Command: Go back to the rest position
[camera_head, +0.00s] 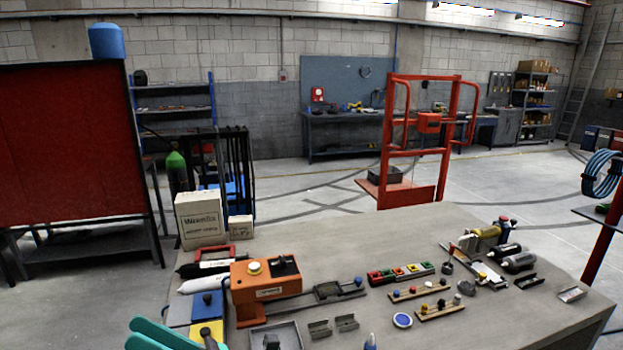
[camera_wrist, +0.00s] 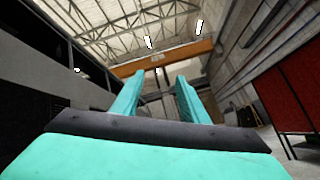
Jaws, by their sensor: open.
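My gripper shows in the wrist view (camera_wrist: 158,95). Its two teal fingers are apart with nothing between them. They point up toward the roof and an orange beam, away from the table. In the head view a teal part of my gripper (camera_head: 160,335) shows at the bottom left edge, beside the near left corner of the workbench (camera_head: 460,225). The rest of my arm is out of the head view.
The bench holds an orange device (camera_head: 265,287), a white box (camera_head: 199,218), a grey tray (camera_head: 277,336), blue and yellow blocks (camera_head: 207,307), and several small parts. A red screen (camera_head: 68,145) stands at left. An orange frame (camera_head: 417,140) stands behind the bench. Open floor lies beyond.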

